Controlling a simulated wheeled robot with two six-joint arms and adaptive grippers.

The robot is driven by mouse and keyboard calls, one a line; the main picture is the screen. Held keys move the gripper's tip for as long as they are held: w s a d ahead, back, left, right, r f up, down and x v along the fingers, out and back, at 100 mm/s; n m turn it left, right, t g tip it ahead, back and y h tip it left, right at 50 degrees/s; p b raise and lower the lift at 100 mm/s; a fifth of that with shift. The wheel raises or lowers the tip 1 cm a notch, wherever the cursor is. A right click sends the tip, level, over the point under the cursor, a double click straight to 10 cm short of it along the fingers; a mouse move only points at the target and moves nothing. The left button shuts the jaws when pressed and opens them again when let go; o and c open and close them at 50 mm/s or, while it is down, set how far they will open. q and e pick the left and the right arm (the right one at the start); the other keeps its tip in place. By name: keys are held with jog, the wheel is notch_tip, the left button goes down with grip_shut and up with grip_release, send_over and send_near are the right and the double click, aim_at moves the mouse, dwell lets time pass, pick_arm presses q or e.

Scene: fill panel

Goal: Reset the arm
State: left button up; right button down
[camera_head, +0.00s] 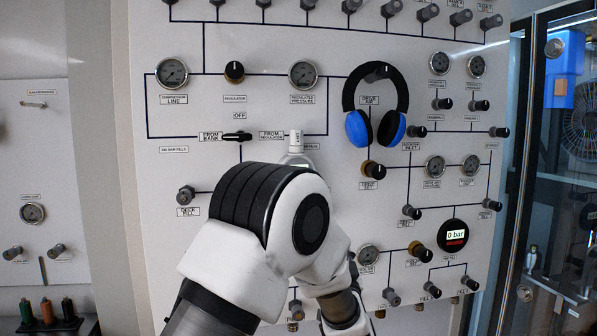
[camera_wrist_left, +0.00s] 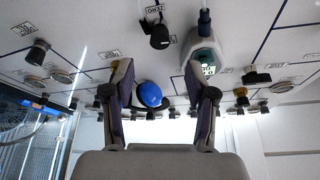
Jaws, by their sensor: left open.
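My left arm (camera_head: 275,225) stands in front of the lower middle of the white panel (camera_head: 345,215) in the head view; its gripper is hidden there. In the left wrist view my left gripper (camera_wrist_left: 160,92) has its two fingers spread apart, with nothing held between them. The panel fills the upper part of that view. A pale device with a small green display (camera_wrist_left: 207,62) is on the panel beyond the right finger. A white part with a label (camera_head: 296,141) shows just above my arm in the head view. My right gripper is not in view.
Black and blue headphones (camera_head: 358,128) hang on the panel, right of my arm; a blue cup (camera_wrist_left: 150,95) shows beyond the fingers. Gauges, knobs and a black selector handle (camera_head: 237,136) stick out from the panel. A glass-fronted cabinet (camera_head: 560,200) stands at the right.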

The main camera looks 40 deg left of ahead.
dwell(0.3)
pick_arm(q)
jog(key=s+d+f+m+g+h, duration=0.1)
jog(key=s+f+m+g+h, duration=0.15)
jog(key=f, duration=1.05)
jog(key=s+d+f+m+g+h, duration=0.15)
jog(key=s+f+h, duration=0.25)
jog(key=f, duration=0.9)
jog(key=s+d+f+m+g+h, duration=0.1)
jog(key=s+f+m+h, duration=0.25)
jog(key=f, duration=0.95)
jog(key=s+d+f+g+h, duration=0.2)
jog(key=s+d+f+g, duration=0.2)
jog(key=s+f, duration=0.7)
jog(key=s+d+f+n+g+h, duration=0.1)
jog(key=s+d+g, duration=0.1)
jog(key=s, duration=0.7)
jog(key=s+d+f+n+g+h, duration=0.1)
jog(key=s+d+n+g+h, duration=0.1)
jog(key=s+g, duration=0.3)
jog(key=s+d, duration=0.1)
jog(key=s, duration=0.2)
jog(key=shift+s, duration=0.35)
jog(key=shift+d+f, duration=0.1)
